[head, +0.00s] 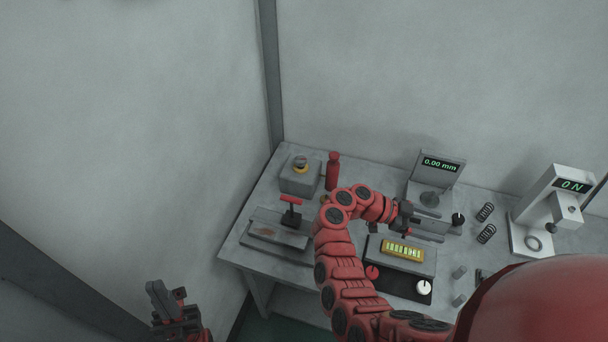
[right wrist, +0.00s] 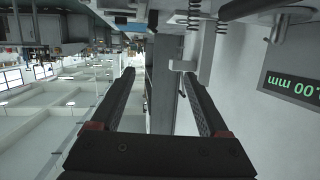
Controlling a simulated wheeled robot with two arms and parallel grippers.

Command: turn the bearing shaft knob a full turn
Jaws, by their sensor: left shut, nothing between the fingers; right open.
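A black knob (head: 457,219), which looks like the bearing shaft knob, sits at the right end of a grey fixture (head: 432,229) in front of the gauge reading 0.00 mm (head: 440,164). My right gripper (head: 407,219) is at the left end of this fixture, apart from the knob in the head view. In the right wrist view the right gripper (right wrist: 159,73) is open, with a grey bar (right wrist: 162,90) showing between its fingers; I cannot tell if they touch it. The gauge display (right wrist: 292,88) is upside down there. My left gripper (head: 168,298) is shut and empty, off the table at lower left.
A force stand (head: 545,205) and springs (head: 486,212) are at right.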

